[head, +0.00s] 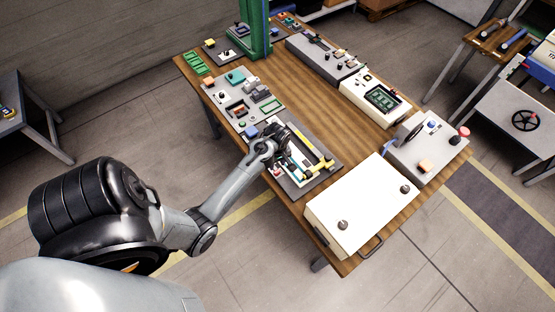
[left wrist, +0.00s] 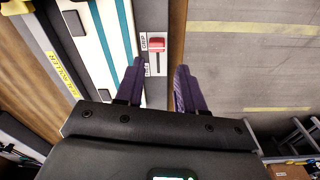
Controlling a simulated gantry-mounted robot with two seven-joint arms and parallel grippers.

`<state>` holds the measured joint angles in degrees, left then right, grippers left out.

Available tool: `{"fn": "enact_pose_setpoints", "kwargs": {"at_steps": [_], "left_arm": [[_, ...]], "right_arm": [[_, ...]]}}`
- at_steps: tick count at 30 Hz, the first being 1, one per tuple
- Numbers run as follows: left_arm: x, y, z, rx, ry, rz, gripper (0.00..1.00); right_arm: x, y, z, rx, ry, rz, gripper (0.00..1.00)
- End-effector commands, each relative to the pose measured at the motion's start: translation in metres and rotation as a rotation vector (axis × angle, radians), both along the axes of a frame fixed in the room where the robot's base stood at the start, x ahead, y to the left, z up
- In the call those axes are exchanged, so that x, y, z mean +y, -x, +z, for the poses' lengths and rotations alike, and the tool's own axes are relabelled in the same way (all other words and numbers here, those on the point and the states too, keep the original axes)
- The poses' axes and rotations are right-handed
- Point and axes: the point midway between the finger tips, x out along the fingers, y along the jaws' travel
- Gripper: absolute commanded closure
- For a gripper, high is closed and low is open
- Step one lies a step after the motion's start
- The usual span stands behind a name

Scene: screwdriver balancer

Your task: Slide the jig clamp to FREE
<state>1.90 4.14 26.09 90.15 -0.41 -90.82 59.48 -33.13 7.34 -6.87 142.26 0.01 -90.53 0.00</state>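The jig (head: 322,178) is a dark-grey plate with a pale bed and yellow parts, near the front edge of the wooden table. My right gripper is out of view.
A white box (head: 362,205) with dark knobs stands right of the jig. A grey panel (head: 237,98) with coloured parts lies to its left. A green column (head: 257,28) rises behind. Bare wood (head: 320,115) shows behind the jig.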

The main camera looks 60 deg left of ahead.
Motion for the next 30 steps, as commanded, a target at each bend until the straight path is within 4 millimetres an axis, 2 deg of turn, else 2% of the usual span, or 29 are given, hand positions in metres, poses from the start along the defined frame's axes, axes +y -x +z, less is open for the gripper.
{"fn": "enact_pose_setpoints", "kwargs": {"at_steps": [1,3,7,11,24,30], "left_arm": [[0.003,-0.003,0.015,0.004,0.020,0.056,0.62],[0.006,-0.005,0.019,0.008,0.040,0.119,0.62],[0.009,-0.007,0.021,0.013,0.063,0.189,0.62],[0.010,-0.007,0.013,0.018,0.071,0.215,0.62],[0.011,-0.007,-0.053,0.018,0.069,0.213,0.62],[0.010,-0.007,-0.077,0.017,0.069,0.211,0.62]], "right_arm": [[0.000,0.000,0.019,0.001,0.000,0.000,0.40],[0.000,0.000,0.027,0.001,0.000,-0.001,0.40],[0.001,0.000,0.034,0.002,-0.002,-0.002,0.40],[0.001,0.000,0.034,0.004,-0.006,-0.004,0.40],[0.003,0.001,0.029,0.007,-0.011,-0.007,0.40],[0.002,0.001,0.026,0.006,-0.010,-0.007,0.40]]}}
